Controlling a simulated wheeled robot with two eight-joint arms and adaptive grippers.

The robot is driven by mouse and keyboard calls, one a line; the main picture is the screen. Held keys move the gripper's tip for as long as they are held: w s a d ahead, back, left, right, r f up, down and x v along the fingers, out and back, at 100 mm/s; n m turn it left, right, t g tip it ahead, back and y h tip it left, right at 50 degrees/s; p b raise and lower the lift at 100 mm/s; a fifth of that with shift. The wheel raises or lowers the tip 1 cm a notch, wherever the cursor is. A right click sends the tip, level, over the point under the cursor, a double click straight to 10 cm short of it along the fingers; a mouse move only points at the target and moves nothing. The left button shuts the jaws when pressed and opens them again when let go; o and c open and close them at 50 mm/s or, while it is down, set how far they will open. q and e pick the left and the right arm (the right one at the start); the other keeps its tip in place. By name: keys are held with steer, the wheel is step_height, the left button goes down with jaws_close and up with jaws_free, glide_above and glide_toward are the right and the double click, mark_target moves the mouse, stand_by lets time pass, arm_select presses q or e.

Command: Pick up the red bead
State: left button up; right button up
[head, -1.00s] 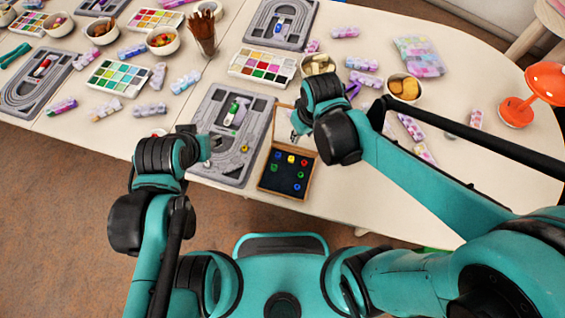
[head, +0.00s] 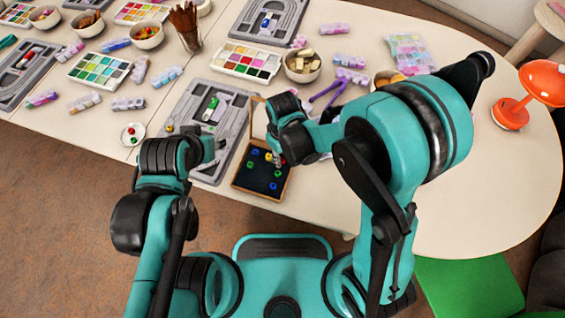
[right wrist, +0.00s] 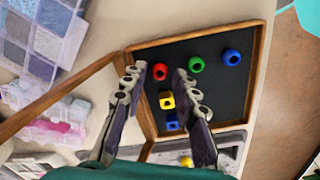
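The red bead (right wrist: 159,71) lies on the dark floor of a shallow wooden box (head: 235,184). In the right wrist view it shows between the fingertips of my right gripper (right wrist: 161,73), which is open and empty. In the head view my right gripper (head: 278,160) is over the box's upper right part and largely covers the red bead. A yellow bead (right wrist: 166,100), a green bead (right wrist: 196,64) and blue beads (right wrist: 232,57) lie near it, apart from it. My left gripper (head: 216,149) is left of the box; its fingers are not clear.
A grey bead board (head: 202,172) lies left of the box. A white dish (head: 133,134) with small beads stands farther left. A bowl (head: 302,66), purple pliers (head: 328,91) and an orange lamp (head: 540,82) are behind and right. The table at right is mostly clear.

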steer(key=shift+f, duration=0.75)
steer(key=shift+r, duration=0.1)
steer(key=c, duration=0.5)
